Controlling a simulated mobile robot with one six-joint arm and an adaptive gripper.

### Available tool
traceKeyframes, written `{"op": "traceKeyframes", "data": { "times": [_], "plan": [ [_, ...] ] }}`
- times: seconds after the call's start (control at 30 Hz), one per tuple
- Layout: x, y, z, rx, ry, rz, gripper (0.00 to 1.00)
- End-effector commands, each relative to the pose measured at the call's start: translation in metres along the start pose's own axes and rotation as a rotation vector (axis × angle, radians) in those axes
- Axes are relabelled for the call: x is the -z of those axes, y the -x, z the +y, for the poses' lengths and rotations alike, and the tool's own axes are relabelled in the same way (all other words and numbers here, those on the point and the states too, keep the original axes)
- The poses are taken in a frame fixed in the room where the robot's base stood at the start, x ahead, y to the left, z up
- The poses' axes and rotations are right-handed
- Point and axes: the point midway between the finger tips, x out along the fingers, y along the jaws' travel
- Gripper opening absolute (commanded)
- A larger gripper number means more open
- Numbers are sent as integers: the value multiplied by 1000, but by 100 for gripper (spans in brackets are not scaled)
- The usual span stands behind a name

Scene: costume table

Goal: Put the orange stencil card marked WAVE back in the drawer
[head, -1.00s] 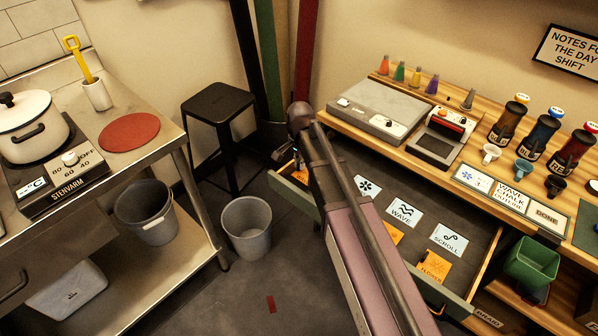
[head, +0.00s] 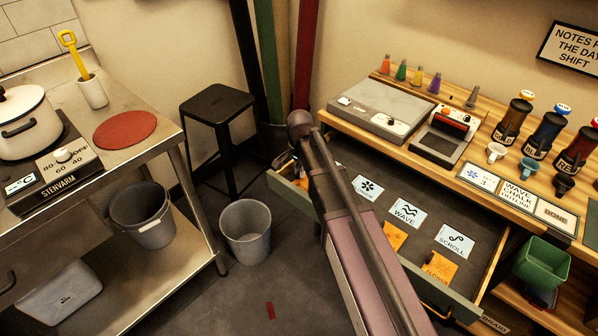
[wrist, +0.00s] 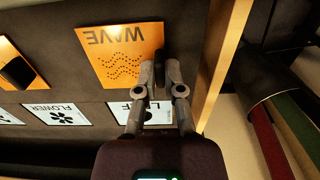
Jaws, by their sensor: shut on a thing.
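The orange WAVE card (wrist: 122,52) shows upside down in the wrist view, over the dark drawer floor. My gripper (wrist: 160,80) is shut on it at its right edge, by a dark part between the fingertips. I cannot tell whether the card touches the drawer floor. The green-fronted drawer (head: 475,309) stands open in the head view. A white WAVE label (head: 408,212) lies in it.
The drawer has a SCROLL label (head: 455,240), a snowflake-like FLOWER label (head: 367,187) and an orange FLOWER card (head: 440,268). A LEAF-like label (wrist: 140,115) is partly behind my fingers. The wooden drawer wall (wrist: 222,70) is close at right. A grey bin (head: 246,232) stands left.

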Motion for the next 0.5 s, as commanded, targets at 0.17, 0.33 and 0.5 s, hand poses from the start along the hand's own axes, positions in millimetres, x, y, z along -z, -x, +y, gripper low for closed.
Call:
{"op": "traceKeyframes", "data": {
  "times": [0.17, 0.33, 0.5],
  "plan": [
    [0, -4, 0, 0, 0, 0, 0],
    [0, -3, 0, 0, 0, 0, 46],
    [0, -3, 0, 0, 0, 0, 46]
  ]
}}
